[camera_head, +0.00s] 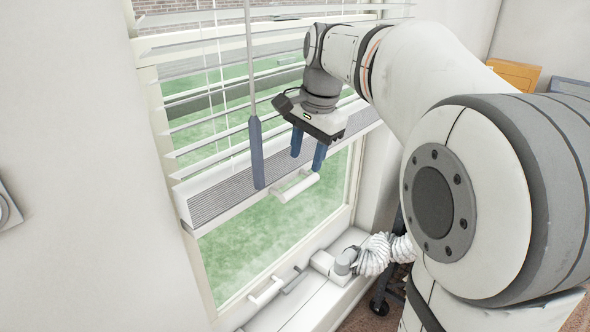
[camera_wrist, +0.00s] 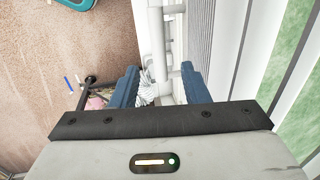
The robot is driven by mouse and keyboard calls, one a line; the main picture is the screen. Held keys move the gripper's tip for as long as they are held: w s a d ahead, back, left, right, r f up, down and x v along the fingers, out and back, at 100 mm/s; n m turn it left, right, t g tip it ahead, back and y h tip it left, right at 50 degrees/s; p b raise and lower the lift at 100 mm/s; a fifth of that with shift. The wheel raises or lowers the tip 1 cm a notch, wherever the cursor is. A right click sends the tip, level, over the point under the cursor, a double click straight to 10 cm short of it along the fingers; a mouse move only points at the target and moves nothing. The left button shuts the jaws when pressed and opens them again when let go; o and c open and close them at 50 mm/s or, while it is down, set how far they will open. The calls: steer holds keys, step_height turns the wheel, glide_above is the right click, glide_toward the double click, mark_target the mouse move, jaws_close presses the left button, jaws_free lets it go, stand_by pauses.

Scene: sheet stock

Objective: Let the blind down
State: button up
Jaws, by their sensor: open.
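The white slatted blind (camera_head: 190,105) covers the upper part of the window, with its lower slats bunched in a stack (camera_head: 220,195) above the bottom rail. The lower glass is bare. A white bar handle (camera_head: 297,188) sticks out from the bottom of the blind. My gripper (camera_head: 308,160) is open and points down just above the handle, apparently empty. In the wrist view, the handle (camera_wrist: 157,40) appears between and beyond the two blue fingers, with the slat stack (camera_wrist: 198,35) to the right. Contact with the handle cannot be told.
A grey wand with a blue grip (camera_head: 256,152) hangs left of my gripper, in front of the blind. The sill (camera_head: 310,300) below holds window latches and a white ribbed hose (camera_head: 378,255). My arm fills the right side.

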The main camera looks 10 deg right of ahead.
mark_target(301, 183)
steer(key=f, duration=0.4)
steer(key=w+f+p, duration=0.1)
steer(key=f, duration=0.2)
steer(key=shift+a, duration=0.4)
steer(key=shift+c, duration=0.2)
jaws_close()
